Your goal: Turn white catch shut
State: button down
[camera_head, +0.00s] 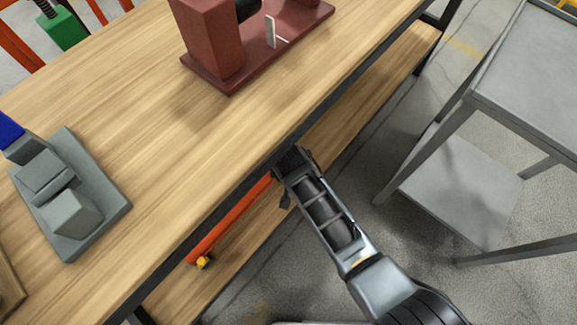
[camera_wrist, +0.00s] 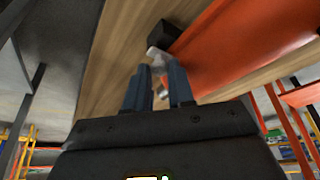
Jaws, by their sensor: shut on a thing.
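My gripper (camera_head: 290,163) is at the front edge of the wooden bench, beside an orange panel (camera_head: 230,218) below the bench top. In the wrist view my gripper (camera_wrist: 160,72) has its two dark fingers closed around a small whitish catch (camera_wrist: 156,56). The catch sits next to a black block (camera_wrist: 165,36) and the orange panel's edge. The fingers hide part of the catch, and its exact angle is hard to tell. In the head view the catch is hidden by my gripper.
The bench top (camera_head: 160,130) carries a dark red stand (camera_head: 215,50) and a grey fixture (camera_head: 75,200). A yellow knob (camera_head: 203,262) is at the orange panel's near end. A grey metal table (camera_head: 530,75) stands at right, with open floor between.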

jog(key=c, duration=1.3)
grip_release()
jog(key=shift+o, duration=0.2)
jog(key=shift+s+r, duration=0.1)
jog(key=shift+r, duration=0.2)
jog(key=s+r+p, duration=0.2)
jog(key=s, duration=0.5)
jog(key=s+d+r+p, duration=0.1)
jog(key=s+r+p, duration=0.1)
jog(key=s, duration=0.4)
jog(key=shift+s+d, duration=0.25)
jog(key=shift+s, duration=0.15)
